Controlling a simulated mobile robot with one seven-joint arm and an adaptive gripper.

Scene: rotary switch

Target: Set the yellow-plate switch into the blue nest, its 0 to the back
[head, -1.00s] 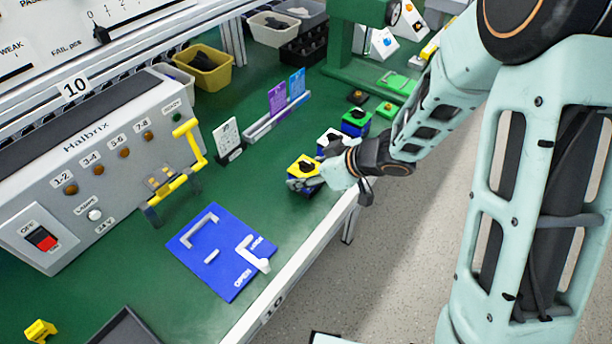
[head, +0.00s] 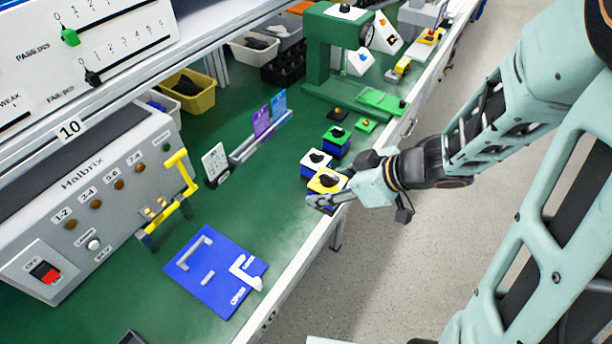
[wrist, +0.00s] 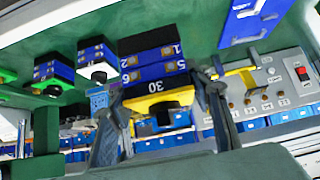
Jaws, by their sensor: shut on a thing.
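The yellow-plate switch (head: 327,181) has a blue body and a black knob on its plate. My gripper (head: 338,186) is shut on it near the table's front edge. It appears lifted, but its underside is hidden in the head view. In the wrist view the switch (wrist: 153,72) sits between my fingers (wrist: 165,122), with its yellow plate and a "30" mark showing; its 0 mark cannot be singled out. The blue nest (head: 205,292) lies flat on the table, left of and apart from my gripper, with pale locating rails and a white lever by its OPEN lettering.
A white-plate switch (head: 317,161) stands close behind the held one, and a green-plate switch (head: 337,138) farther back. A grey tester (head: 85,205) with a yellow handle (head: 182,190) stands left of the nest. Green table is clear between nest and switches.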

